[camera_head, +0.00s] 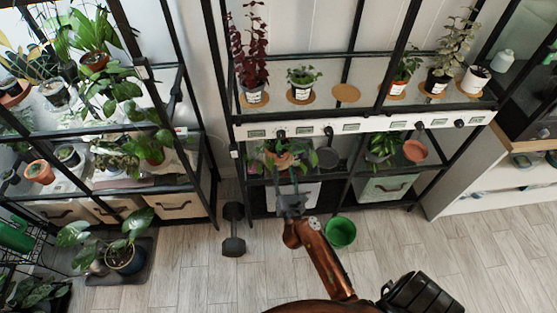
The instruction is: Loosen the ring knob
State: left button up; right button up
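A white strip (365,127) runs along the front edge of the rack shelf, with several small dark knobs and labels on it. The knobs include a left one (281,133), one beside it (328,131), one right of centre (419,124) and a far right one (459,123). They are too small to tell which is the ring knob. My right gripper (289,188), on a copper-coloured arm, points up towards the rack below the left knobs, apart from the strip. Its fingers look spread, with nothing visible between them. My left gripper is not in view.
Potted plants stand on cork mats above the strip; one mat (346,93) is bare. A hanging-leaved plant (277,156) sits just beyond my gripper. The floor at right is clear.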

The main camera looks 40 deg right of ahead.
aim_at(280, 157)
jog(key=b+x, duration=0.1)
jog(key=x, duration=0.4)
jog(key=shift+w+d+f, duration=0.1)
jog(key=shift+w+f, duration=0.05)
jog(key=shift+w, duration=0.05)
jog(key=shift+b+x, duration=0.3)
jog(key=shift+x, duration=0.5)
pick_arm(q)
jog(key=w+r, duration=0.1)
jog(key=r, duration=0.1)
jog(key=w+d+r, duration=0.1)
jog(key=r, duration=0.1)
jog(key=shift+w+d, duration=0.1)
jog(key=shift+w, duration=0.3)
pick_arm(e)
jog(key=shift+c, duration=0.2)
grip_shut()
